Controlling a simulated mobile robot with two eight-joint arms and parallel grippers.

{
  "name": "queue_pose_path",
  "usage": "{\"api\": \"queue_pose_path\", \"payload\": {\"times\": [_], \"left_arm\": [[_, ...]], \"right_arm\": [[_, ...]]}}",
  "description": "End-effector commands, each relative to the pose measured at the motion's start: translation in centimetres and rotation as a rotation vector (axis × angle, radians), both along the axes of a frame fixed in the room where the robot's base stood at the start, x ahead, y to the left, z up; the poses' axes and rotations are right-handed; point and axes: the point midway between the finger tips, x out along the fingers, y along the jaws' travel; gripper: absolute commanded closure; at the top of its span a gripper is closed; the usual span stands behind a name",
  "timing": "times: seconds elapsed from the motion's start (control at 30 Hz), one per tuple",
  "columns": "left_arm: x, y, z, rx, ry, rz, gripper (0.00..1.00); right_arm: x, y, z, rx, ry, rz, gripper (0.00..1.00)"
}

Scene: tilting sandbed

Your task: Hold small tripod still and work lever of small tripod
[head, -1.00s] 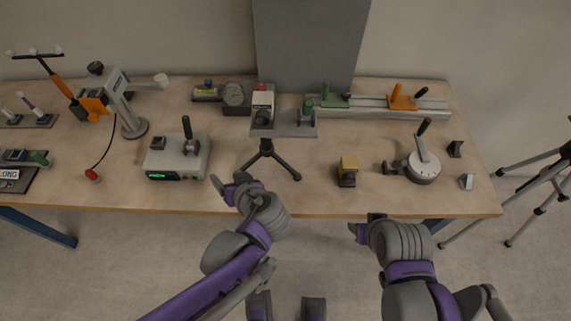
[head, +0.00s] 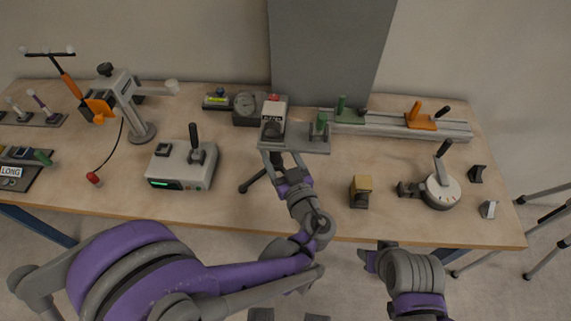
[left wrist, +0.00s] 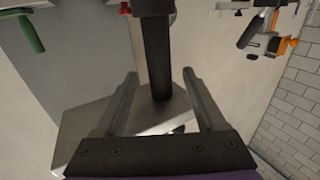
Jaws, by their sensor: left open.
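My left gripper (head: 281,157) is just below the plate, open. In the left wrist view the dark column (left wrist: 157,55) stands between its two separated fingers, with no clear contact. The arm hides part of the legs. My right gripper (head: 375,254) is before the table's front edge, its jaws unclear.
A grey box with a black lever (head: 180,168) stands left of the tripod. A yellow-topped block (head: 361,190) and a round dial with a lever (head: 441,191) are to the right. A rail with green and orange handles (head: 395,126) lies behind.

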Motion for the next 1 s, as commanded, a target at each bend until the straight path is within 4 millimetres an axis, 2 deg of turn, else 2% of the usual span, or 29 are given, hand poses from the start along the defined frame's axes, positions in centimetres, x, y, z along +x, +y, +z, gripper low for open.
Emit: {"api": "queue_pose_path", "payload": {"times": [0.2,0.57,0.9,0.97,1.0], "left_arm": [[1.9,1.0,0.0,0.001,0.000,0.001,0.28],[2.3,1.2,0.0,0.000,0.001,0.000,0.30],[2.3,1.1,0.0,0.000,0.001,0.000,0.91],[2.3,1.1,0.0,0.000,0.001,0.000,1.00],[2.3,1.1,0.0,0.000,0.001,0.000,1.00]], "right_arm": [[0.0,0.0,0.2,0.000,-0.001,0.000,0.50],[0.0,0.0,0.2,0.000,-0.001,0.000,0.50],[0.0,0.0,0.2,0.000,-0.001,0.000,0.50],[0.0,0.0,0.2,0.000,-0.001,0.000,0.50],[0.0,0.0,0.2,0.000,-0.001,0.000,0.50]]}}
